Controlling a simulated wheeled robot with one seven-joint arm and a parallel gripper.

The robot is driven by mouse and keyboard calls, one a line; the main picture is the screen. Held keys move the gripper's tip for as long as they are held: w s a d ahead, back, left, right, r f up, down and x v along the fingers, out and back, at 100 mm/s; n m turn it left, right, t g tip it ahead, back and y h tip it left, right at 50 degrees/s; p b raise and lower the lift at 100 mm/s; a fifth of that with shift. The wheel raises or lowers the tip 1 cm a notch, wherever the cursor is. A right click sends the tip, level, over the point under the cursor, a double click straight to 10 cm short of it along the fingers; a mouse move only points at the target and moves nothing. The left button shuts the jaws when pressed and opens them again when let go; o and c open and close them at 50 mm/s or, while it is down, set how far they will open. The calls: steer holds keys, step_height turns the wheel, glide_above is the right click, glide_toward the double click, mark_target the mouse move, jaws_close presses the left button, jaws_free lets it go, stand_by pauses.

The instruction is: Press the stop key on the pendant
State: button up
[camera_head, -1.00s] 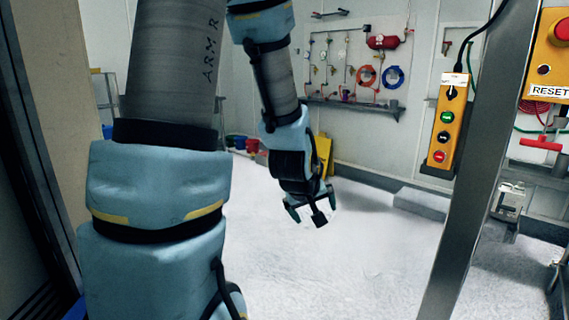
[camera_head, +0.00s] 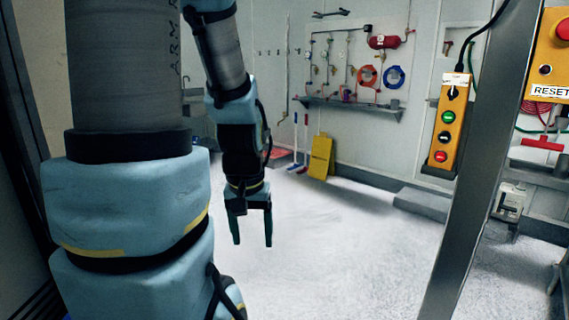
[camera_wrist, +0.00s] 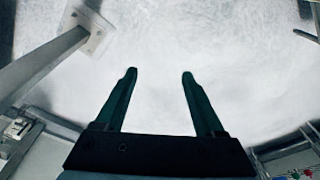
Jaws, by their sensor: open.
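The yellow pendant (camera_head: 447,125) hangs from a black cable at the right of the head view, just left of a metal post. It has a black selector at the top, then a green key, a black key and a red key (camera_head: 441,157) at the bottom. The red key appears to be the stop key; its label is too small to read. My gripper (camera_head: 252,243) is open and empty, pointing down left of the pendant and lower in the picture, well apart from it. In the wrist view its two fingers (camera_wrist: 159,75) are spread over the pale floor. The pendant is not seen there.
The slanting metal post (camera_head: 477,170) stands right beside the pendant. A yellow box with a red button and a RESET label (camera_head: 549,60) is at the far right. A wall shelf (camera_head: 350,107) and a yellow board (camera_head: 321,157) are behind. The floor between is clear.

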jaws_close()
stand_by(0.3)
stand_by(1.0)
